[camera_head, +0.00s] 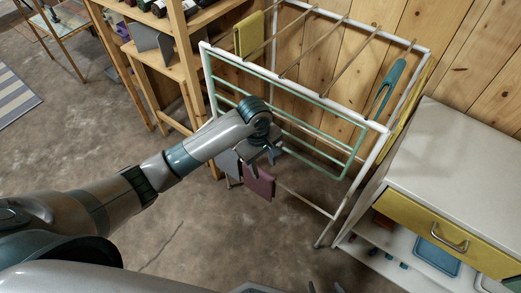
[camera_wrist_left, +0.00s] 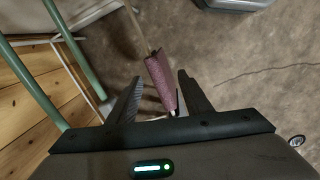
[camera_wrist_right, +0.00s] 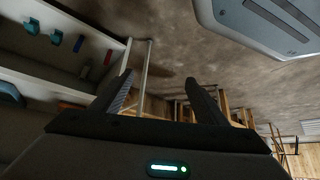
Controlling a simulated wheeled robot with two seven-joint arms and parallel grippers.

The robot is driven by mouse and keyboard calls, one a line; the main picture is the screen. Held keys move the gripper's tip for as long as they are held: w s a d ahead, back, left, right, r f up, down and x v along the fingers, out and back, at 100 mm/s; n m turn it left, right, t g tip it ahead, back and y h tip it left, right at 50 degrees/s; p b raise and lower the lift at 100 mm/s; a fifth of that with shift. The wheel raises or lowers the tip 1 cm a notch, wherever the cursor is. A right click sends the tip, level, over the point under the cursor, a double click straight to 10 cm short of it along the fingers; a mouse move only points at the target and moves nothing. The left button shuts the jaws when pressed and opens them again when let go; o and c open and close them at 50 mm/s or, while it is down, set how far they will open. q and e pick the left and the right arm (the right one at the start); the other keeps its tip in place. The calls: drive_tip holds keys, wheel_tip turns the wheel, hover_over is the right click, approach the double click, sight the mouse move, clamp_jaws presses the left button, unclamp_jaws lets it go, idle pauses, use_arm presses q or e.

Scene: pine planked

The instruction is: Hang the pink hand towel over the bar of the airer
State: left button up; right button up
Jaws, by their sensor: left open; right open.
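The pink hand towel (camera_head: 258,182) hangs folded over a thin low wooden bar of the white airer (camera_head: 330,104), below the green side rack. My left gripper (camera_head: 265,152) is just above the towel, fingers pointing down. In the left wrist view the towel (camera_wrist_left: 161,84) shows between the tips of the open left fingers (camera_wrist_left: 160,82); whether they touch it I cannot tell. My right gripper (camera_wrist_right: 158,80) is open and empty in the right wrist view. Only its fingertips (camera_head: 325,287) show at the bottom edge of the head view.
A yellow cloth (camera_head: 249,35) hangs on the airer's top left, a teal item (camera_head: 388,88) at its top right. A white cabinet (camera_head: 470,165) stands close on the right, a wooden shelf (camera_head: 180,65) on the left. Floor in front is clear.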

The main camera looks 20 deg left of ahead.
sight(259, 181)
use_arm(q)
drive_tip(key=w+r+n, duration=0.1)
drive_tip(key=a+r, duration=0.1)
drive_tip(key=w+a+r+n+y, duration=0.1)
drive_tip(key=shift+w+a+r+n, duration=0.15)
drive_tip(key=shift+w+r+n, duration=0.15)
drive_tip(key=shift+w+r, duration=0.05)
use_arm(e)
drive_tip(key=shift+s+a+f+t, duration=0.1)
drive_tip(key=shift+s+f+t, duration=0.1)
drive_tip(key=shift+f, duration=0.3)
drive_tip(key=shift+s+a+f+t, duration=0.1)
drive_tip(key=shift+s+f, duration=0.05)
drive_tip(key=shift+f, duration=0.35)
use_arm(q)
drive_tip(key=shift+f, duration=0.15)
wheel_tip(259, 181, down, 17)
drive_tip(key=shift+b, duration=0.3)
use_arm(e)
drive_tip(key=shift+s+d+f, duration=0.2)
drive_tip(key=shift+d, duration=0.1)
drive_tip(key=shift+s, duration=0.1)
